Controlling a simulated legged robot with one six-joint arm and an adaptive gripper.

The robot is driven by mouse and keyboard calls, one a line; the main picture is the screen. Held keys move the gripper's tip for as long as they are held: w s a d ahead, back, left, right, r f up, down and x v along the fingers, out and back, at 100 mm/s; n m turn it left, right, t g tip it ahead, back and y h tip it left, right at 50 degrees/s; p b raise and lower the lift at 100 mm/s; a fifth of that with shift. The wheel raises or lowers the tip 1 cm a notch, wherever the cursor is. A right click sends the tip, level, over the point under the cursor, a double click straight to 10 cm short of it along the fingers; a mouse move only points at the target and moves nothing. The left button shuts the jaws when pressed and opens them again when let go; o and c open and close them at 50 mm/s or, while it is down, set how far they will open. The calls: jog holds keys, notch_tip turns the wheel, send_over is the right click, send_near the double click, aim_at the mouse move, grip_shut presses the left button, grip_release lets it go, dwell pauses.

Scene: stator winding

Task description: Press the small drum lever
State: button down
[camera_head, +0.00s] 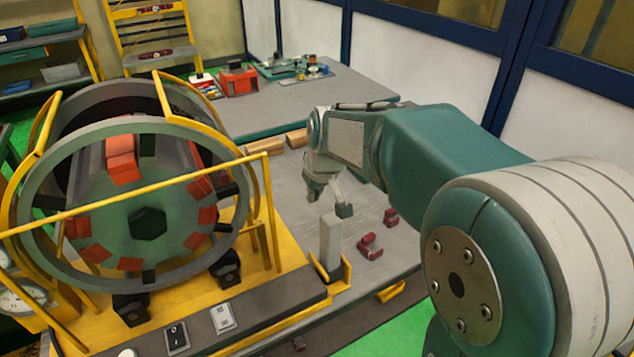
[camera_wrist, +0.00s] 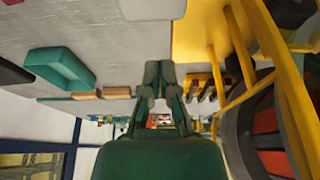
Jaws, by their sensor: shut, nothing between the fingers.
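The large drum (camera_head: 145,215) is a grey ring frame around a green disc with red blocks, on a yellow base. Two small controls are on the base's front edge: a black switch (camera_head: 177,336) and a pale switch plate (camera_head: 223,318). A pale grey upright block (camera_head: 330,243) stands in a yellow bracket at the base's right corner. I cannot tell which part is the small drum lever. My gripper (camera_head: 330,200) is above and near the grey block, pointing down. In the wrist view my gripper's fingers (camera_wrist: 158,75) are together and empty.
A yellow rail (camera_head: 190,180) crosses in front of the drum; yellow bars (camera_wrist: 240,60) also show in the wrist view. Small red parts (camera_head: 370,246) lie on the grey table right of the block. Wooden blocks (camera_head: 265,146) lie behind. A second table (camera_head: 300,95) holds a red box (camera_head: 238,80).

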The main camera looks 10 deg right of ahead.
jog(key=shift+s+d+f, duration=0.15)
jog(key=shift+s+d, duration=0.1)
jog(key=shift+s, duration=0.7)
jog(key=shift+s+d+f, duration=0.1)
jog(key=shift+s+d, duration=0.15)
jog(key=shift+s, duration=0.65)
